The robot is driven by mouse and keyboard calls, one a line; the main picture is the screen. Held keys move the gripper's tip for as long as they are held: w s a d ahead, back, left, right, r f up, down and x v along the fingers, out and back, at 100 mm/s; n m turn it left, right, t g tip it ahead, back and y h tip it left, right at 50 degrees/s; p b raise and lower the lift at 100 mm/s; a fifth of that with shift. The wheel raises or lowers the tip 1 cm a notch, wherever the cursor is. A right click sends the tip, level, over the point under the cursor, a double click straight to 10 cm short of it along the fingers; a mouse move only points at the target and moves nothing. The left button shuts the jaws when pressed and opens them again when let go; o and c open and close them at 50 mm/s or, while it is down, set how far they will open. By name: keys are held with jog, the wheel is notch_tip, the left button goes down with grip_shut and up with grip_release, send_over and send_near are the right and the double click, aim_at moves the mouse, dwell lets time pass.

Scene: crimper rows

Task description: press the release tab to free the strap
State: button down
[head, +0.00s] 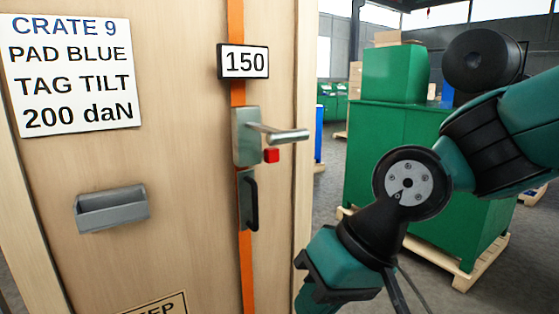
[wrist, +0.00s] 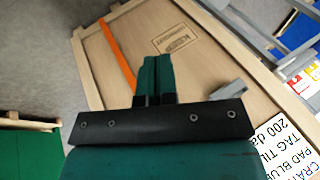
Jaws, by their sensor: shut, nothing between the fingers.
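An orange strap (head: 236,35) runs down the face of a wooden crate (head: 170,180); part of it also shows in the wrist view (wrist: 117,55). A grey metal buckle (head: 246,138) with a lever handle (head: 280,135) sits on the strap. A small red tab (head: 271,155) is at the buckle's lower right, below the lever. My gripper (wrist: 157,60) is shut and empty, with its fingers seen against the crate face, apart from the strap. The buckle and tab are not visible in the wrist view. My fingertips are outside the head view.
A plate reading 150 (head: 243,62) is above the buckle, and a black handle (head: 250,202) is below it. A grey tray (head: 110,208) and a white sign (head: 70,75) are on the crate's left. Green cabinets (head: 400,160) on a pallet stand behind my arm.

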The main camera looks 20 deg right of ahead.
jog(key=w+d+r+m+t+y+b, duration=0.15)
jog(key=w+m+t, duration=0.55)
jog(key=w+m, duration=0.7)
jog(key=w+d+r+m+t+h, duration=0.1)
jog(key=w+d+r+m+t, duration=0.2)
jog(key=m, duration=0.7)
jog(key=w+d+r+m+t+h, duration=0.1)
jog(key=d+m+t, duration=0.4)
jog(key=m, duration=0.5)
jog(key=shift+w+d+r+m+b, duration=0.4)
jog(key=shift+w+d+r, duration=0.1)
jog(key=shift+w+r, duration=0.5)
jog(key=shift+w+h, duration=0.15)
jog(key=shift+h, duration=0.1)
